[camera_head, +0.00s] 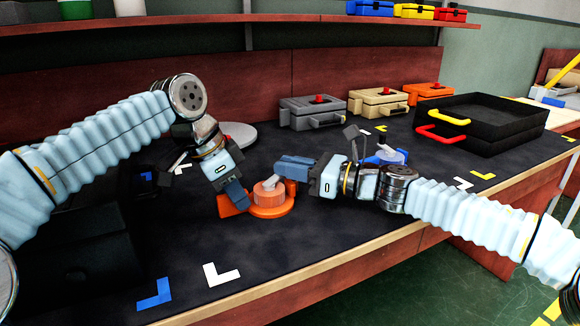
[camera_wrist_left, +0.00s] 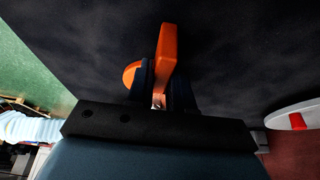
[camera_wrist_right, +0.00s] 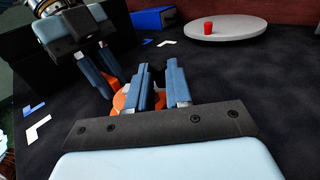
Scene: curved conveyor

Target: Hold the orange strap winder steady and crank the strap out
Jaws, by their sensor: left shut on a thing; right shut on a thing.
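The orange strap winder (camera_head: 270,210) sits on the dark mat in front of me, with a light grey crank (camera_head: 267,188) on its top. My left gripper (camera_head: 236,198) is shut on the winder's orange handle (camera_wrist_left: 167,45), at its left side; the handle shows between the fingers (camera_wrist_left: 163,85) in the left wrist view. My right gripper (camera_head: 283,170) is at the crank from the right, shut on it. In the right wrist view its fingers (camera_wrist_right: 158,85) hide the grip and much of the orange body (camera_wrist_right: 121,103). No pulled-out strap is clearly visible.
A blue device with a grey top (camera_head: 386,156) stands behind my right arm. Grey (camera_head: 312,114), tan (camera_head: 378,104) and orange (camera_head: 428,93) boxes line the back. A black tray (camera_head: 490,125) is at right. A round grey plate (camera_wrist_right: 238,28) lies behind.

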